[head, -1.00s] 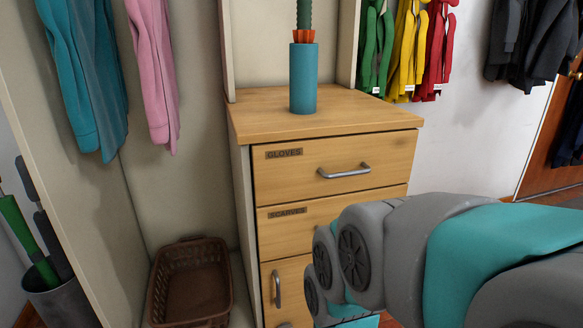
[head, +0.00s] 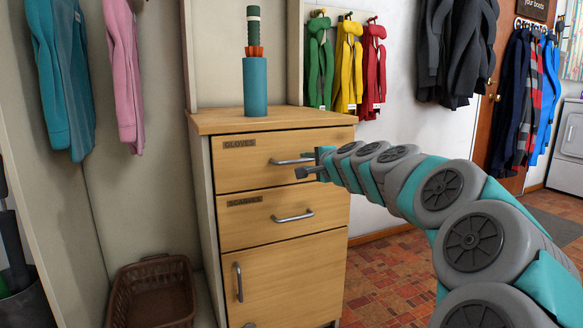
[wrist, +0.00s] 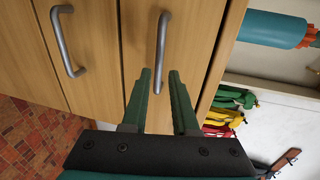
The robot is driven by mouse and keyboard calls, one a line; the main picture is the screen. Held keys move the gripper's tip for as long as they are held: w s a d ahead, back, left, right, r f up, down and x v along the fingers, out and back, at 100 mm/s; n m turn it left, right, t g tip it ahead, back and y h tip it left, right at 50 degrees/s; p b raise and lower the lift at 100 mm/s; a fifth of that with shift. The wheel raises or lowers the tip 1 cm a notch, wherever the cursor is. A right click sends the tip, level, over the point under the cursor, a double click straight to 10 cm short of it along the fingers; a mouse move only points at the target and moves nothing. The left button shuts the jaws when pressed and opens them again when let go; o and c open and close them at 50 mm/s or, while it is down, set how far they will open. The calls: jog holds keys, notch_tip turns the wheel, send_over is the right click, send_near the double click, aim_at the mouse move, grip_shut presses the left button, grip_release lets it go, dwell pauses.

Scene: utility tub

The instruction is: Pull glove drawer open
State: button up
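The gloves drawer (head: 230,173) is the top drawer of a wooden cabinet, labelled GLOVES, and looks closed. Its silver bar handle (head: 288,162) also shows in the wrist view (wrist: 162,38). My gripper (head: 306,168) is at the right end of this handle in the head view. In the wrist view my gripper (wrist: 160,72) is open, with its two dark green fingers apart. One end of the handle appears between the fingers, with gaps on both sides. I cannot tell how deep the handle sits between them.
Below is the scarves drawer (head: 240,230) with its own handle (head: 293,216), then a cabinet door (head: 285,275). A blue cylinder (head: 255,87) stands on the cabinet top. A brown basket (head: 152,298) is at the left. Tiled floor (head: 390,275) is clear at the right.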

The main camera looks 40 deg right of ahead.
aim_at(298, 161)
jog(key=x, duration=0.6)
jog(key=shift+w+f+b, duration=0.15)
jog(key=shift+w+b, duration=0.1)
jog(key=shift+b, duration=0.05)
jog(key=shift+a, duration=0.1)
grip_shut()
dwell(1.1)
